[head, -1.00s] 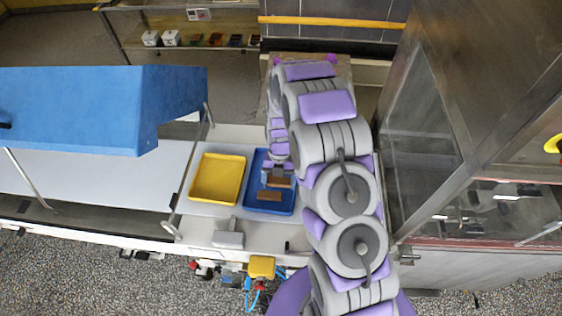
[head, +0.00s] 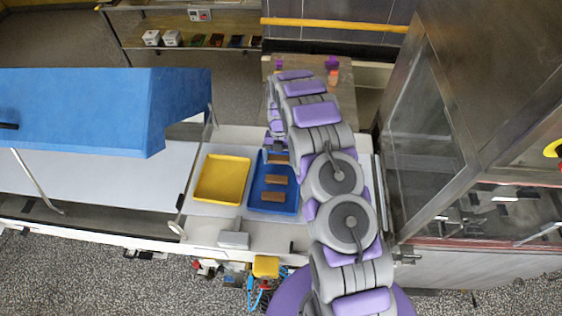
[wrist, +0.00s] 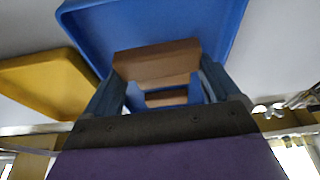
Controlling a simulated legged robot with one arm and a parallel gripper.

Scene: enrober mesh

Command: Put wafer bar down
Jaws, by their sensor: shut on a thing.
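My gripper (wrist: 162,70) is shut on a brown wafer bar (wrist: 157,60), which spans between its two fingers in the wrist view. In the head view the held bar (head: 278,160) is at the far end of the blue tray (head: 293,205), with my gripper (head: 275,152) mostly hidden behind my arm. I cannot tell whether the bar touches the tray floor. Two more brown bars lie in the tray, a middle one (head: 275,179) and a near one (head: 272,196). Part of another bar (wrist: 165,97) shows between the fingers in the wrist view.
An empty yellow tray (head: 221,180) stands just left of the blue tray. A blue machine hood (head: 80,110) is farther left, over a white belt. A glass and steel cabinet (head: 440,130) stands at the right. A shelf with small items is behind.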

